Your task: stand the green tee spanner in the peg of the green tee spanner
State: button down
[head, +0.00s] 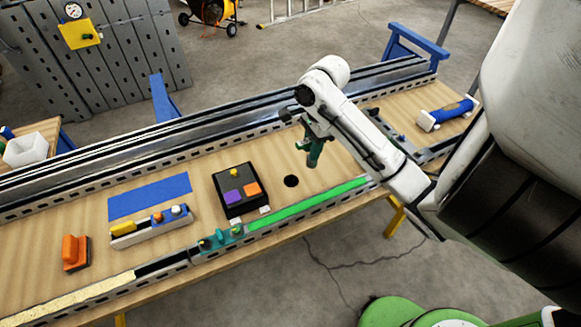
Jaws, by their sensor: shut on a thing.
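My gripper (306,131) is over the right half of the workbench, with its jaws shut on the green tee spanner (315,153). The spanner is dark green and hangs down below the jaws, roughly upright. Its upper part is partly hidden by the gripper. A round black spot (291,181) lies on the wood a little left of and below the spanner; I cannot tell if it is a hole or a disc. A teal block (221,239) with small knobs sits at the front rail. I cannot tell which thing is the spanner's peg.
A black box (240,192) with coloured tops stands left of the black spot. A white holder (151,227), a blue mat (149,196) and an orange block (75,252) lie farther left. A blue-handled tool (447,113) is at the right end. A metal rail (215,127) runs along the back.

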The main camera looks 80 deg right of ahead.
jog(key=w+f, duration=0.5)
jog(key=f, duration=0.1)
jog(key=shift+w+p, duration=0.3)
jog(key=shift+p, duration=0.1)
jog(key=shift+w+f+p, duration=0.15)
jog(key=shift+f+p, duration=0.5)
jog(key=shift+f, duration=0.85)
jog(key=shift+a+f, duration=0.15)
jog(key=shift+f, duration=0.25)
jog(key=shift+a+f, duration=0.1)
jog(key=shift+f, duration=0.2)
jog(key=c, duration=1.1)
grip_release()
jog(key=shift+f, duration=0.1)
jog(key=shift+o, duration=0.9)
jog(key=shift+d+r+b, duration=0.3)
jog(key=shift+r+b, duration=0.05)
jog(key=shift+b, duration=0.15)
